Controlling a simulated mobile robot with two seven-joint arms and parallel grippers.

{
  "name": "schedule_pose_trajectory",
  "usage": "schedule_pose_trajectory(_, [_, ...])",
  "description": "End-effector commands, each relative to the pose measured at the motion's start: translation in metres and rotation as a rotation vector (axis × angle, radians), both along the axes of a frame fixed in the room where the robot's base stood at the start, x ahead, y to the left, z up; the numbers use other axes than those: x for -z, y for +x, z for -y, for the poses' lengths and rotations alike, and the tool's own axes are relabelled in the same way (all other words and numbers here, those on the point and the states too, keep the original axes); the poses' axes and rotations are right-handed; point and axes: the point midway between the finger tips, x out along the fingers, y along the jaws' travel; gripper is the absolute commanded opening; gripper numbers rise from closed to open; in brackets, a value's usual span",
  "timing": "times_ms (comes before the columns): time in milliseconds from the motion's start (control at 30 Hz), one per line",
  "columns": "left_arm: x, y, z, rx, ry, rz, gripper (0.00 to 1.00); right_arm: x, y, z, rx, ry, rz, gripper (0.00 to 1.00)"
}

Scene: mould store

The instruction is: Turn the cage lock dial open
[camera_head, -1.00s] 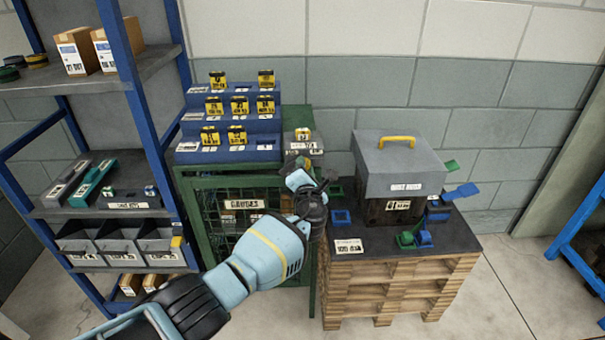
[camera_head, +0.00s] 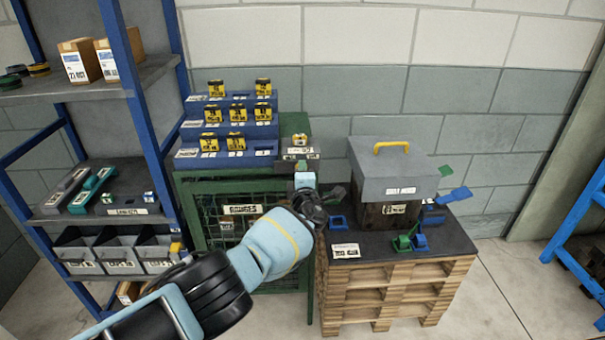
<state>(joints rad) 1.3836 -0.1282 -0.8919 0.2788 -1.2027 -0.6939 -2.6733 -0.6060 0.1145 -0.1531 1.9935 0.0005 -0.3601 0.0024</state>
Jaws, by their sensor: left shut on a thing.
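The green mesh cage (camera_head: 212,187) with a "GAUGES" plate stands left of the pallet stack. My left gripper (camera_head: 304,181) is at the upper right corner of the cage front, just below a small grey box with a white label (camera_head: 299,156). It is shut on the cage lock dial, which the fingers and wrist hide almost wholly, so its setting cannot be read. The cage door looks closed. My right gripper is out of view.
A blue stepped stand (camera_head: 226,147) with several yellow gauges tops the cage. Right is a pallet stack (camera_head: 395,292) with a dark top, a grey lidded box (camera_head: 394,172) and blue and green pieces. Blue shelving (camera_head: 128,75) stands left.

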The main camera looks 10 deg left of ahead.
Motion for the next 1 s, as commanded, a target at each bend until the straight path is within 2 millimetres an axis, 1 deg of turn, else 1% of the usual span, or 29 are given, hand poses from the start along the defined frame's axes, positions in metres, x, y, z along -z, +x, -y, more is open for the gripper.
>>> schedule_pose_trajectory(467, [0.0000,0.0001,-0.0015,-0.003,0.017,-0.004,0.00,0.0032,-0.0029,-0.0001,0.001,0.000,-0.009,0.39])
schedule_pose_trajectory(500, [0.0000,0.0001,-0.0015,-0.003,0.017,-0.004,0.30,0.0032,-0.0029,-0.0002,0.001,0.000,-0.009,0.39])
schedule_pose_trajectory(633, [0.0000,0.0001,-0.0012,-0.002,0.016,-0.003,0.47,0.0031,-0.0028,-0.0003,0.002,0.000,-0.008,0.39])
schedule_pose_trajectory(667, [0.0000,0.0001,-0.0011,-0.002,0.016,-0.003,0.50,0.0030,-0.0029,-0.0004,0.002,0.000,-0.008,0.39])
schedule_pose_trajectory(1000, [-0.0009,-0.0021,0.0005,0.000,0.013,-0.004,0.50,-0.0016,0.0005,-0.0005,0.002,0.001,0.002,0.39])
